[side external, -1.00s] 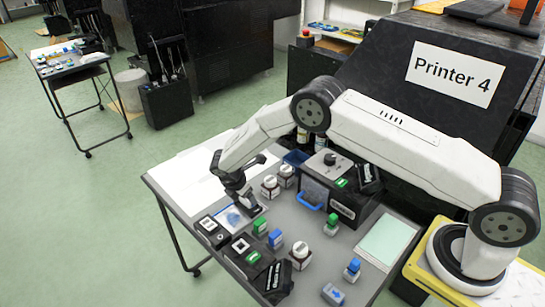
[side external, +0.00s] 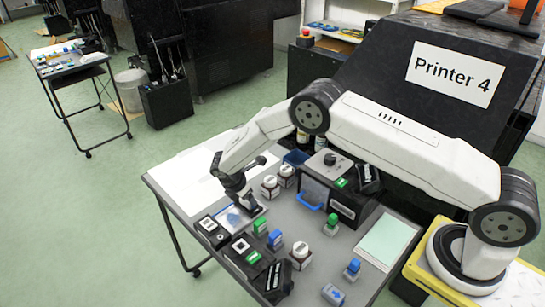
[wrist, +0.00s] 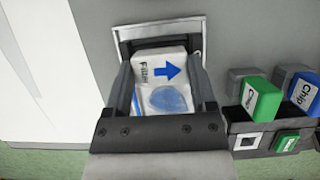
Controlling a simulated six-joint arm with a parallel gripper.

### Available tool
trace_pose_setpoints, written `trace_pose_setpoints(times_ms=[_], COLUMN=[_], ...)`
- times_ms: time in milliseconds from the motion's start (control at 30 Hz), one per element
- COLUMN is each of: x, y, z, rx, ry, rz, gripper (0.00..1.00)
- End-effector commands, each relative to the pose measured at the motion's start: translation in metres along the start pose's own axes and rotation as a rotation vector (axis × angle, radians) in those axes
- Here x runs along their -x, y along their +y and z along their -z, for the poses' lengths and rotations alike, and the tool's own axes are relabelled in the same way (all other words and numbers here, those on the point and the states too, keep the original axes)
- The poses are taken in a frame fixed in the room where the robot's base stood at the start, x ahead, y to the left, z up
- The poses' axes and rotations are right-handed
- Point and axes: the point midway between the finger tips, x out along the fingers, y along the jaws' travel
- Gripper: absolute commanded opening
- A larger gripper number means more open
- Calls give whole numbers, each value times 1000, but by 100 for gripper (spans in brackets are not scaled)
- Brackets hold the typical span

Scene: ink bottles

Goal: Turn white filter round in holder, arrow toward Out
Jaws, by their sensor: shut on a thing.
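The white filter (wrist: 150,62) shows between my gripper's fingers in the wrist view. It carries the word "Filter" and a blue arrow that points right. My gripper (wrist: 161,78) is shut on the filter, one dark finger on each side. In the side view my gripper (side external: 249,209) is low over a pale tray with a blue patch (side external: 233,216). A silver-edged frame (wrist: 158,29) shows around the filter's far end. I cannot make out a filter holder or an "Out" mark. Whether the filter touches the surface below is not clear.
White sheets (side external: 190,175) cover the table's far left.

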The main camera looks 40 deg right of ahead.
Motion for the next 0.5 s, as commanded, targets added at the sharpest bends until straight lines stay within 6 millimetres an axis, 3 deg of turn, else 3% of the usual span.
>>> trace_pose_setpoints(times_ms=[500], x=[-5], y=[0], z=[2], rx=[0], ry=[0], rz=[0], gripper=[14])
